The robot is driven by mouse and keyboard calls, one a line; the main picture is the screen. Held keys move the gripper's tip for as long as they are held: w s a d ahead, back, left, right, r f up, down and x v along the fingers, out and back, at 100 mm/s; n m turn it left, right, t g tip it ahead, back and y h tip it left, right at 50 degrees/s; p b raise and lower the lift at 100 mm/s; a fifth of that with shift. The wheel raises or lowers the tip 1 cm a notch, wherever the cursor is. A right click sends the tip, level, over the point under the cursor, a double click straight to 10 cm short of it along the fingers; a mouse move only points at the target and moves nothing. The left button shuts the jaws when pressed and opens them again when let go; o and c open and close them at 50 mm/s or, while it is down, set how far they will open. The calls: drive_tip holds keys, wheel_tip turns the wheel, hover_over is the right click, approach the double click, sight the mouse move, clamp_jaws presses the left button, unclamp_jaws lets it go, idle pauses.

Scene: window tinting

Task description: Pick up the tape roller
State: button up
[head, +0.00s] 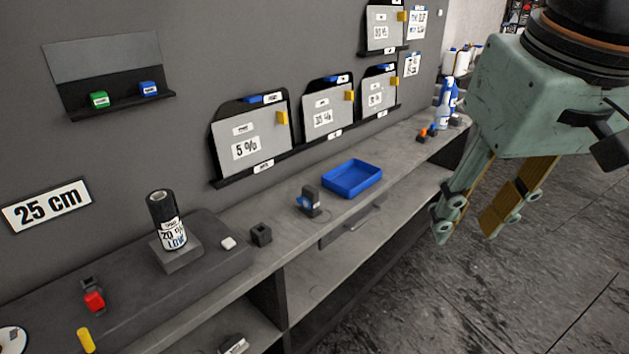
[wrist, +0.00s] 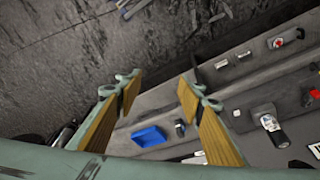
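No label names the tape roller. A small dark upright device with a blue part (head: 308,202) stands on the grey bench just left of the blue tray and may be it; I cannot tell for sure. It also shows right of the tray in the wrist view (wrist: 180,128). My gripper (head: 465,237) hangs at the right in the head view, apart from the bench things. Its fingers (wrist: 160,84) are spread with nothing between them.
The blue tray (head: 352,179) sits on the bench (head: 283,218). A labelled black film roll (head: 166,220), a small black block (head: 261,234) and a red tool (head: 94,300) stand farther left. Spray bottles (head: 446,103) are at the far end. The wall holds panels (head: 250,135).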

drive_tip(key=w+a+r+n+p, duration=0.1)
drive_tip(key=w+a, duration=0.1)
drive_tip(key=w, duration=0.6)
drive_tip(key=w+a+r+n+p, duration=0.1)
drive_tip(key=w+a+r+p, duration=0.1)
drive_tip(key=w, duration=0.5)
drive_tip(key=n+g+p, duration=0.3)
drive_tip(key=n+p, duration=0.3)
drive_tip(key=p, duration=0.3)
hover_over(309, 187)
wheel_tip(309, 187, down, 24)
drive_tip(key=shift+s+d+f, duration=0.1)
drive_tip(key=shift+s, duration=0.05)
drive_tip(key=shift+f, duration=0.25)
drive_tip(key=shift+f+b, duration=0.55)
drive_tip(key=shift+f, duration=3.75)
drive_tip(key=shift+f, duration=0.1)
